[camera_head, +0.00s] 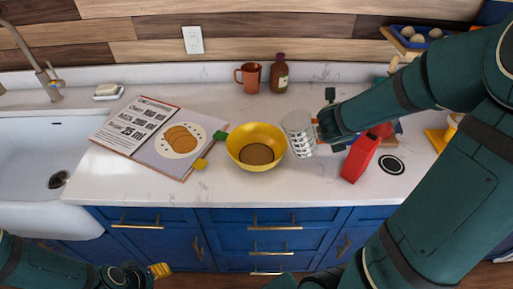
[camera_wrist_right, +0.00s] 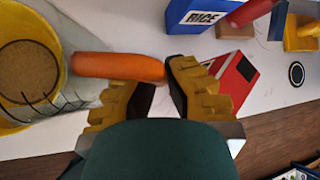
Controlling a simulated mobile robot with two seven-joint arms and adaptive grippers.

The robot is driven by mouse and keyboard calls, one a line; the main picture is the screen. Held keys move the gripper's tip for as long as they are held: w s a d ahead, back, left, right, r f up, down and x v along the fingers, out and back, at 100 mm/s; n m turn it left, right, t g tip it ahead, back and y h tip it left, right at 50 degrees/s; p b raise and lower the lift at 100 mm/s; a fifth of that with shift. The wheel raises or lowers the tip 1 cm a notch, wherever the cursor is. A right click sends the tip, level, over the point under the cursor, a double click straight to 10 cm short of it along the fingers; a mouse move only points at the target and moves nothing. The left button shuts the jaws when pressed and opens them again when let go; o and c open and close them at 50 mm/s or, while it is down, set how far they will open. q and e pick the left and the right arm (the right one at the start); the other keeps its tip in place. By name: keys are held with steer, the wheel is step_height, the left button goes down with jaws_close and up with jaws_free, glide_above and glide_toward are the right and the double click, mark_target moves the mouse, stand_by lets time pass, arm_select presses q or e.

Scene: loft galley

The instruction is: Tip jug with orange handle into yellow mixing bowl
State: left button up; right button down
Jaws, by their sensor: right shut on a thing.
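The clear jug (camera_head: 299,132) with dark markings stands out just right of the yellow mixing bowl (camera_head: 257,129) in the head view, roughly upright. Its orange handle (camera_wrist_right: 110,66) shows in the right wrist view, between the yellow fingers of my right gripper (camera_wrist_right: 165,85), which is shut on it. What the jug holds, I cannot tell. The bowl has brown contents at its bottom; in the wrist view its yellow edge (camera_wrist_right: 10,128) shows at the far left, partly behind the jug. My left gripper (camera_head: 160,271) is low at the bottom left, away from the counter; its opening is unclear.
A red box (camera_head: 360,158) stands right of the jug, under my right arm. A blue rice box (camera_wrist_right: 203,13) is close by. An open cookbook (camera_head: 160,137) lies left of the bowl. A brown mug (camera_head: 249,77) and bottle (camera_head: 279,74) stand behind it.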

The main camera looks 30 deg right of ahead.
steer(key=shift+s+d+f+y+b, duration=0.2)
steer(key=shift+d+f+y+b, duration=0.1)
steer(key=shift+f+b, duration=0.1)
arm_select(q)
steer(key=shift+s+d+f+b, duration=0.1)
steer(key=shift+s+f+b, duration=0.15)
steer(key=shift+f+b, duration=0.5)
steer(key=shift+s+f+b, duration=0.2)
steer(key=shift+f+b, duration=0.15)
steer(key=shift+f, duration=0.8)
arm_select(e)
steer(key=shift+s+d+r+m+t+y, duration=0.35)
steer(key=shift+m+t+y, duration=0.15)
steer(key=shift+t, duration=0.15)
steer(key=shift+s+d+r+m+t+y, duration=0.2)
steer(key=shift+s+d+m+t+y, duration=0.1)
steer(key=shift+m+t+y, duration=0.25)
steer(key=shift+w, duration=0.1)
